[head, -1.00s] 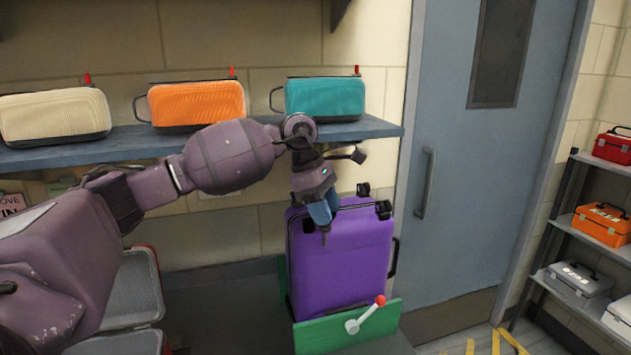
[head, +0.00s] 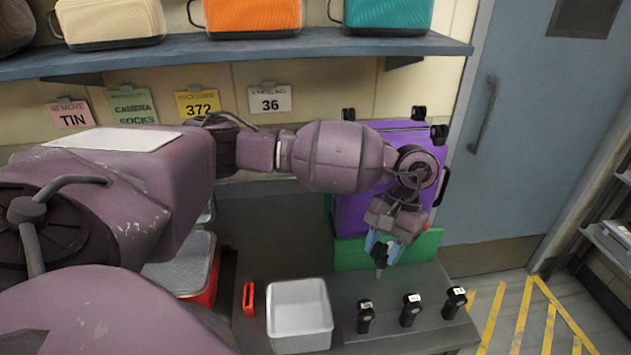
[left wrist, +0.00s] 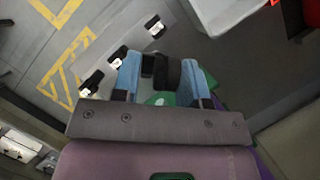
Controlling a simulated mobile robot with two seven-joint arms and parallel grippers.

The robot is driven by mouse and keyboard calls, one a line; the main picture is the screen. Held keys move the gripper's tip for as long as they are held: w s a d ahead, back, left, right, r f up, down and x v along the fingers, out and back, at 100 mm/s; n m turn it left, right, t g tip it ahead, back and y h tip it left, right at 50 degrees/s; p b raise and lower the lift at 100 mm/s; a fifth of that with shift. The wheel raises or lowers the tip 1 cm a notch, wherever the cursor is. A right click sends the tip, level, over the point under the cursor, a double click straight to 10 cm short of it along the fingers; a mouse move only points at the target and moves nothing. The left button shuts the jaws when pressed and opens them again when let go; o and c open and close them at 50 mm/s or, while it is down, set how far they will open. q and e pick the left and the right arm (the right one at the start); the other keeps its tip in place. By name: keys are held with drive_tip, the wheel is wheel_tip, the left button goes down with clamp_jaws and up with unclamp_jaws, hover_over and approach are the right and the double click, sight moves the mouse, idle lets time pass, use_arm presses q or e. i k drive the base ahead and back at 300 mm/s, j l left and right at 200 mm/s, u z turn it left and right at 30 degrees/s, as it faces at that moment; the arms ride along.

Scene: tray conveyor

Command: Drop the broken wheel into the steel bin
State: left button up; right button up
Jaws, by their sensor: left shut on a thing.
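My left gripper (head: 381,262) is above the grey counter, in front of the green holder and right of the bin. In the left wrist view its two blue fingers (left wrist: 163,78) are shut on a black wheel (left wrist: 168,73); the wheel is hard to make out in the head view. The steel bin (head: 303,342) is a pale grey open box at the counter's front, and it appears empty. A purple suitcase (head: 355,212) stands with its wheels up behind my left arm, partly hidden. Several black wheels show on its top. My right gripper is out of view.
Three black labelled parts (head: 411,312) stand in a row right of the bin. A red piece (head: 248,299) lies left of it. The green holder (head: 430,250) stands at the suitcase's foot. A shelf (head: 240,46) with bags runs above.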

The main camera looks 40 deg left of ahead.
sight(293, 326)
drive_tip(key=u, duration=1.4)
